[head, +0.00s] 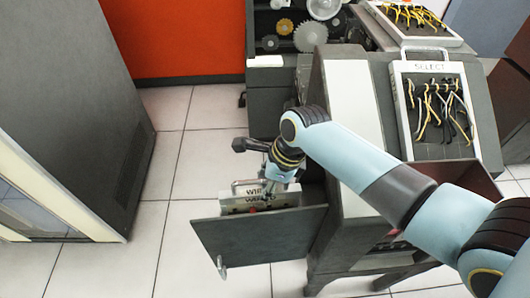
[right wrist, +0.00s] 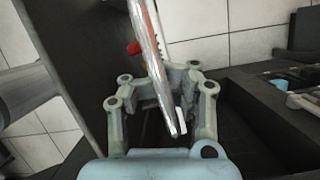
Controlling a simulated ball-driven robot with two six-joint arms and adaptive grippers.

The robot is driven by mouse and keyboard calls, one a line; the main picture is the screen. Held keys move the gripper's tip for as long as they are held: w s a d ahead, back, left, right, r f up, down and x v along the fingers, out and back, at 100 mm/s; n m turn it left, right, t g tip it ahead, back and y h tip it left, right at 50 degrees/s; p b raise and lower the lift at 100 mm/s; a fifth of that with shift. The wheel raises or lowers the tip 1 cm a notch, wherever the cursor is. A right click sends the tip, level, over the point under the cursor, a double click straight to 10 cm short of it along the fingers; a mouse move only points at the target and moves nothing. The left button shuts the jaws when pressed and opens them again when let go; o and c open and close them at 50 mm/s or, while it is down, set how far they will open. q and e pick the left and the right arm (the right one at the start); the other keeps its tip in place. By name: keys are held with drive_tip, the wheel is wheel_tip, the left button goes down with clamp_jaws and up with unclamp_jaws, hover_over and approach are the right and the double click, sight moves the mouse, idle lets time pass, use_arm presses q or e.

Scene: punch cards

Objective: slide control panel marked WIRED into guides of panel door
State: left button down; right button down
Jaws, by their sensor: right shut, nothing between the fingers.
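The control panel (head: 238,204) is a light metal plate with partly hidden black lettering starting "WI". It stands upright at the top edge of the open panel door (head: 255,242), a dark grey flap on the cabinet. I cannot tell how far it sits in the guides, which are hidden. My right gripper (head: 270,187) is at the panel's right part, covering some lettering. In the right wrist view the panel (right wrist: 150,45) shows edge-on as a bright strip close to the fingers of my right gripper (right wrist: 160,77). The gripper is shut and holds nothing. My left gripper is out of view.
The grey cabinet (head: 350,105) carries trays of yellow and black cables (head: 433,105), one labelled SELECT. Gears (head: 310,35) show at the back. A tall dark cabinet (head: 70,90) stands at left. Tiled floor (head: 180,180) between is clear.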

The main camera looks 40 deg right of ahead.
drive_tip(key=shift+w+d+r+p, duration=0.15)
drive_tip(key=shift+w+p, duration=0.1)
drive_tip(key=shift+p, duration=0.2)
idle(0.3)
drive_tip(key=shift+s+f+b, duration=0.1)
drive_tip(key=shift+f+b, duration=0.65)
drive_tip(key=shift+f, duration=0.65)
drive_tip(key=c, duration=1)
unclamp_jaws()
drive_tip(key=shift+o, duration=0.2)
drive_tip(key=shift+s+f, duration=0.15)
drive_tip(key=shift+s, duration=0.05)
drive_tip(key=v, duration=1.2)
